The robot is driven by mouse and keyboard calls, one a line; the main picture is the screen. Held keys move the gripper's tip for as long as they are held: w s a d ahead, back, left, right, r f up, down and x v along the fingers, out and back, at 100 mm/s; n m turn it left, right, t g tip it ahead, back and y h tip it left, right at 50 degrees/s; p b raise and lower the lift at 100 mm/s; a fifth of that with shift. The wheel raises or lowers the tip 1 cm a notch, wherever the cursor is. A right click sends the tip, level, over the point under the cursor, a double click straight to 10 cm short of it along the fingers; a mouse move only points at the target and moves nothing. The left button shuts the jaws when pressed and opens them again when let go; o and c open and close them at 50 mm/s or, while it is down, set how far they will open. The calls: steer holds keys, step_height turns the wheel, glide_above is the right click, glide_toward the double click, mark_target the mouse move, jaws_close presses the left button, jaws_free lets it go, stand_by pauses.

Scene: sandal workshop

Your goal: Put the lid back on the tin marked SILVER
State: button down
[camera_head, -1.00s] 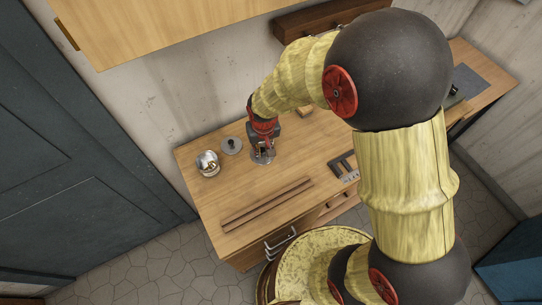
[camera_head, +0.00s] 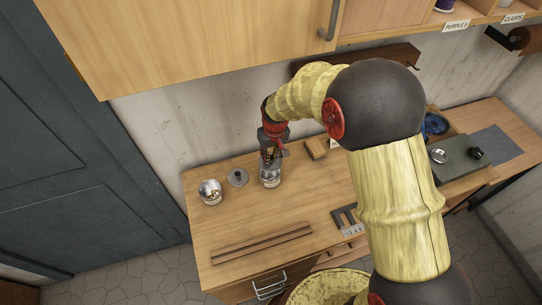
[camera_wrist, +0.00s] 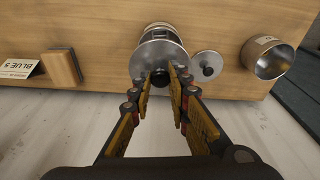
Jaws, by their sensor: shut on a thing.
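My gripper (camera_head: 270,155) points down over the table and is shut on the dark knob of a silver lid, which shows in the wrist view (camera_wrist: 150,58). A round metallic tin (camera_wrist: 160,33) is directly under this lid; I cannot tell whether they touch. Any marking on that tin is unreadable. A second grey lid with a black knob (camera_head: 238,177) lies flat on the table, left of the gripper in the head view. Beyond it is a shiny open tin (camera_head: 210,191), which also shows in the wrist view (camera_wrist: 268,57) with a small unreadable label.
Two brown strips (camera_head: 262,243) lie near the table's front edge. A slotted dark block (camera_head: 347,220) stands to their right. A small wooden block (camera_head: 316,148) is right of my gripper. A cabinet (camera_head: 200,40) overhangs the back. The table's middle is clear.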

mark_target(271, 162)
steer(key=shift+f+b, duration=1.7)
steer(key=shift+f, duration=1.4)
steer(key=shift+f, duration=0.15)
steer(key=c, duration=1.6)
jaws_free()
steer(key=shift+o, duration=0.3)
steer(key=o, duration=0.4)
steer(key=shift+r, duration=0.2)
